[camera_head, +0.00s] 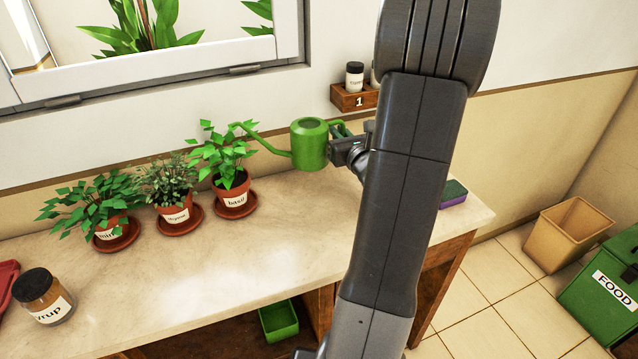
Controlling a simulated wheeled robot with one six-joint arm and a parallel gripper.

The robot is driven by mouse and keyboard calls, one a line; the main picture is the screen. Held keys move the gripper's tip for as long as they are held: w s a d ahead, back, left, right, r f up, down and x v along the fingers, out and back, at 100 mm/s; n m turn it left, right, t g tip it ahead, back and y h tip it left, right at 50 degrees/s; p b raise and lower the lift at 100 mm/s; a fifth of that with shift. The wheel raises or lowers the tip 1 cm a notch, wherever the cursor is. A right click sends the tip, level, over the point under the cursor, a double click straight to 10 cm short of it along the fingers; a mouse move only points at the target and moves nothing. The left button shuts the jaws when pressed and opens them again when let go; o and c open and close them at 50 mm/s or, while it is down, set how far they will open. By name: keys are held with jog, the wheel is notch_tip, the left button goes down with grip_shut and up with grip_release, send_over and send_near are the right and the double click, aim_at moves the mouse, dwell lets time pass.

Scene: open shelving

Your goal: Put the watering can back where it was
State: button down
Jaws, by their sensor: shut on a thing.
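The green watering can (309,146) is held in the air above the counter, upright, with its spout pointing left toward the basil plant. My gripper (340,140) is shut on the watering can at its handle side, on the can's right. The basil pot (234,190) stands on a saucer below and left of the can. The spout tip is close to the basil leaves; I cannot tell whether they touch. My arm hides part of the counter (300,215) and of the wall behind it.
The thyme pot (176,213) and another labelled pot (108,229) stand left of the basil. A syrup jar (43,297) is at the front left. A numbered wooden wall shelf (354,99) holds a jar. A sponge (453,194) lies at the counter's right. The counter's middle is clear.

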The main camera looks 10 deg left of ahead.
jog(key=shift+w+f+b, duration=0.1)
jog(key=shift+f+b, duration=0.25)
jog(key=shift+f, duration=4.5)
jog(key=shift+f, duration=0.2)
jog(key=c, duration=1.5)
grip_release()
jog(key=shift+r, duration=0.1)
jog(key=shift+r, duration=0.2)
jog(key=b+v, duration=0.1)
jog(key=v, duration=1.1)
jog(key=shift+f+b, duration=0.15)
jog(key=shift+b, duration=0.2)
